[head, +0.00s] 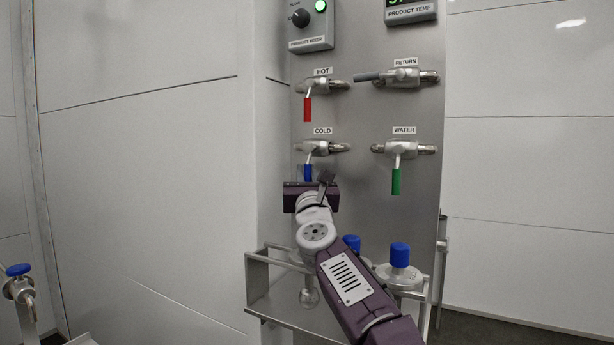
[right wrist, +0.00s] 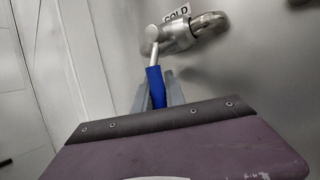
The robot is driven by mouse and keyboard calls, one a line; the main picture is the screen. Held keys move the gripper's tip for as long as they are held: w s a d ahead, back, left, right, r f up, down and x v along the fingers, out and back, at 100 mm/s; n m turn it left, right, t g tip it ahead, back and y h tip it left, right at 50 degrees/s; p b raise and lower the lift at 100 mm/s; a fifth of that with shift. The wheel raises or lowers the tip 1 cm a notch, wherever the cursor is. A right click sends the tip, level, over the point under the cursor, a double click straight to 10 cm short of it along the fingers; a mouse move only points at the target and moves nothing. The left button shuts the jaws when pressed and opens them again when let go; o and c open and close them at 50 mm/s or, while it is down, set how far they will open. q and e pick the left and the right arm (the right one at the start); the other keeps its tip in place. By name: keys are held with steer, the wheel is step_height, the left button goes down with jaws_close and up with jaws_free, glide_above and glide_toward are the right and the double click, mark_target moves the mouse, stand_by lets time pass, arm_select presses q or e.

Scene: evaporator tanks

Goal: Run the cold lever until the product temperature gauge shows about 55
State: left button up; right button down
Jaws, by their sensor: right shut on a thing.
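The cold lever has a blue handle (head: 308,172) hanging down from its valve (head: 322,148), under the COLD label on the steel panel. My right gripper (head: 312,180) is shut on the blue handle, which also shows between the fingers in the right wrist view (right wrist: 155,85). The handle points almost straight down. The product temperature gauge (head: 408,12) is at the top edge of the head view, and its green digits are cut off, so I cannot read them. My left gripper is not in view.
The red hot lever (head: 307,110) and green water lever (head: 396,181) hang down, while the return lever (head: 368,76) points left. The product mixer box (head: 312,40) shows a green light. A metal shelf (head: 262,290) with blue-topped fittings (head: 399,256) stands below.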

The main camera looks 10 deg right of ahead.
steer(key=c, duration=1.7)
jaws_free()
steer(key=shift+a, duration=0.1)
steer(key=shift+s+f, duration=0.15)
steer(key=shift+s, duration=0.05)
steer(key=b+v, duration=0.2)
steer(key=b, duration=0.1)
steer(key=shift+f, duration=0.3)
steer(key=s+b, duration=0.1)
steer(key=s, duration=0.5)
steer(key=s+b, duration=0.1)
steer(key=s, duration=0.5)
steer(key=shift+s+r, duration=0.2)
steer(key=shift+s, duration=0.1)
